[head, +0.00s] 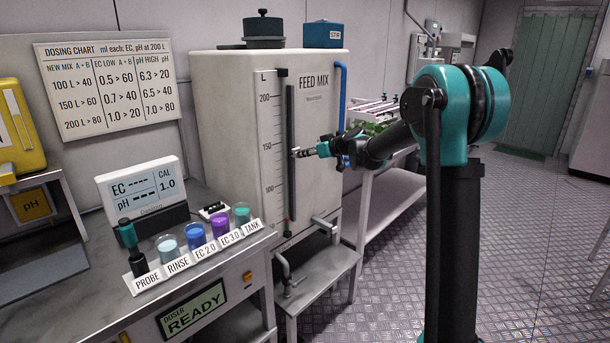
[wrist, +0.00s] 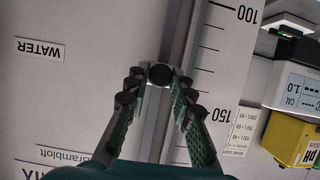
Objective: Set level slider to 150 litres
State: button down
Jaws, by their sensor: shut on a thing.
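The cream FEED MIX tank (head: 225,110) has a vertical level scale marked in litres, with a dark slot (head: 290,110) beside it. My gripper (head: 300,153) is at the slot, a little below the 150 mark in the head view. In the wrist view, my gripper (wrist: 160,92) has its green-padded fingers closed around the slider knob (wrist: 160,74), a small dark round piece on the slot. There the picture is upside down, and the knob appears between the 100 and 150 marks.
A dosing chart (head: 105,80) hangs left of the tank. A bench holds a meter (head: 140,188) and several cups. A blue pipe (head: 342,95) runs down the tank's right side, with a rack (head: 390,195) beyond it.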

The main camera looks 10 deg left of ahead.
jog(key=shift+r, duration=2.45)
jog(key=c, duration=1.3)
grip_release()
jog(key=v, duration=1.2)
jog(key=shift+r, duration=0.1)
jog(key=s+d+f+m+g+h, duration=0.1)
jog(key=s+d+f+m+h, duration=0.2)
jog(key=s+d+f, duration=0.4)
jog(key=s+d+f+m+g+h, duration=0.1)
jog(key=s+d+f+m+h, duration=0.3)
jog(key=s+f, duration=1)
jog(key=s+d+f+m+g+h, duration=0.2)
jog(key=s+d+f, duration=0.8)
jog(key=s, duration=0.7)
jog(key=shift+s+d+f+m+h, duration=0.1)
jog(key=shift+d+f+m+h, duration=0.15)
jog(key=shift+f+m+h, duration=0.55)
